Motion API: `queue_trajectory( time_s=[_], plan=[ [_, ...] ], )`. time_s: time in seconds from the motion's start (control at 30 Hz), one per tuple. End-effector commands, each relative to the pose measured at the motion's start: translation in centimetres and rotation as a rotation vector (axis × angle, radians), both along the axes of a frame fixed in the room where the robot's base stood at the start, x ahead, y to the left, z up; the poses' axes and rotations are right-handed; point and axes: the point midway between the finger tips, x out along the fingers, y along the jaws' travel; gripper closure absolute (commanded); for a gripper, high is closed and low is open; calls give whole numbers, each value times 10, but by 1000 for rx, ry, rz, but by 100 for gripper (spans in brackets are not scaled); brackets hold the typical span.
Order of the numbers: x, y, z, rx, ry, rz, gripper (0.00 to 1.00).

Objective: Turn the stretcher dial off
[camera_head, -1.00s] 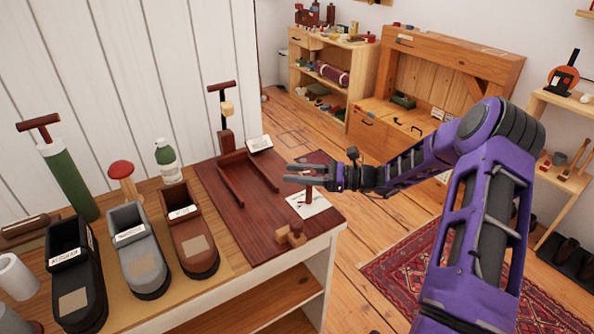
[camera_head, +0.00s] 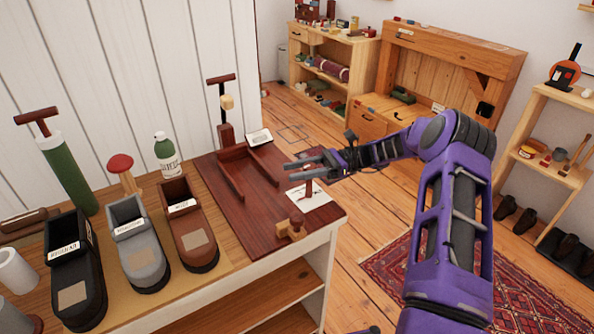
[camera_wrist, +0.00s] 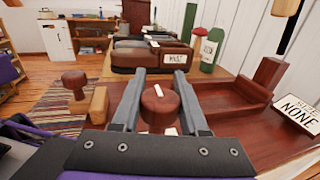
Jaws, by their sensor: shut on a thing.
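The stretcher dial, a round dark-red knob (camera_wrist: 160,105) with a white mark on top, sits between my fingers in the wrist view. The mark points nearly straight up the picture, leaning slightly left. In the head view the dial (camera_head: 309,187) stands over a white card (camera_head: 312,202) on the dark-red board (camera_head: 245,205). My gripper (camera_wrist: 159,74) is shut on the dial, with one grey finger on each side. It shows in the head view (camera_head: 292,163) from the side. The card's markings are too small to read.
Shoe-shaped blocks in brown (camera_head: 198,238), grey (camera_head: 145,257) and black (camera_head: 78,280) stand left of the board. A T-handled post (camera_head: 226,135) rises behind. Open floor lies right of the bench.

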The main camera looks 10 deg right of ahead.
Motion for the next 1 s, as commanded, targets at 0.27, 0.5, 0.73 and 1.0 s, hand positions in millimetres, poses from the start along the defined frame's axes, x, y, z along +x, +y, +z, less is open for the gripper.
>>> queue_trajectory(
  time_s=[0.27, 0.5, 0.73, 1.0],
  plan=[
    [0, 0, 0, 0, 1, 1, 55],
    [0, 0, 0, 0, 0, 0, 26],
    [0, 0, 0, 0, 0, 0, 26],
    [-3, 1, 1, 0, 1, 2, 26]
  ],
)
